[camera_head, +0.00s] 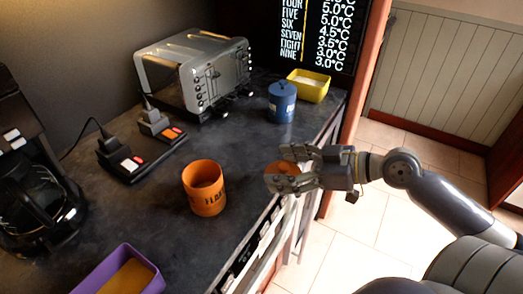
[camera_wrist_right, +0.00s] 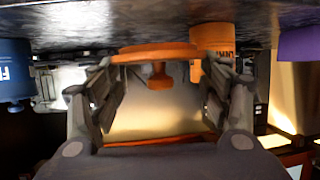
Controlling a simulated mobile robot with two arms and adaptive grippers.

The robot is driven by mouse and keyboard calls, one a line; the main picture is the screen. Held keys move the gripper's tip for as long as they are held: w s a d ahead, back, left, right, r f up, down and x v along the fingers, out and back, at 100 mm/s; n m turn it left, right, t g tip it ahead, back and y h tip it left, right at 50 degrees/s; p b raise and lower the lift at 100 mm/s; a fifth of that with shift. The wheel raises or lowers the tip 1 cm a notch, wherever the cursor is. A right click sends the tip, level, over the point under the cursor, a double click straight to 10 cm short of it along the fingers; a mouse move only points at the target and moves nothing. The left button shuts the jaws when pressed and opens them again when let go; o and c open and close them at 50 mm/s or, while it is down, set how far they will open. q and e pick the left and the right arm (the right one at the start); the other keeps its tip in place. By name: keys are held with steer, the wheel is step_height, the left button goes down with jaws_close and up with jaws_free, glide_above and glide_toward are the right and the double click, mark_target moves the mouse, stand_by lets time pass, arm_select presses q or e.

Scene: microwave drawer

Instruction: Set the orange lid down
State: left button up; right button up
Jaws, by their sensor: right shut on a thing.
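The orange lid (camera_head: 281,168) is between the fingers of my right gripper (camera_head: 287,177), near the counter's right edge. The right wrist view shows the lid's orange disc (camera_wrist_right: 150,53) and knob between the fingertips of the right gripper (camera_wrist_right: 157,72), which is shut on it. The lid is close to the dark counter (camera_head: 240,140); I cannot tell whether it touches. An open orange canister (camera_head: 206,190) with dark lettering stands upright to the left of the gripper. It also shows in the right wrist view (camera_wrist_right: 211,40). My left gripper is not in view.
A blue lidded canister (camera_head: 282,103) and a yellow container (camera_head: 308,86) stand beyond the gripper. A metal toaster (camera_head: 195,75) is at the back. Black switch boxes (camera_head: 125,163), a coffee maker (camera_head: 32,205) and a purple container (camera_head: 105,275) are at left. Counter around the orange canister is clear.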

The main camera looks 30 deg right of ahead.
mark_target(260, 157)
steer(key=w, duration=0.3)
steer(key=shift+w+d+f, duration=0.1)
steer(key=shift+w+d, duration=0.1)
steer(key=shift+w, duration=0.1)
steer(key=w+p, duration=0.1)
steer(key=w, duration=0.4)
steer(key=shift+w+f, duration=0.15)
steer(key=w, duration=0.2)
steer(key=w+p, duration=0.1)
steer(key=shift+w+d+f, duration=0.15)
steer(key=shift+w+f, duration=0.05)
steer(key=shift+f, duration=0.05)
steer(key=shift+w+f, duration=0.2)
steer(key=shift+w, duration=0.1)
step_height(260, 157, down, 3)
steer(key=shift+p, duration=0.45)
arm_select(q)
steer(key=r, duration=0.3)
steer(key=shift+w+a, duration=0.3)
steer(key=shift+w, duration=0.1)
arm_select(e)
steer(key=shift+f, duration=0.2)
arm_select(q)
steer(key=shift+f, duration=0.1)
arm_select(e)
steer(key=shift+f, duration=0.1)
steer(key=shift+f+b, duration=0.1)
steer(key=shift+b, duration=0.2)
steer(key=o, duration=1.1)
steer(key=shift+c, duration=0.2)
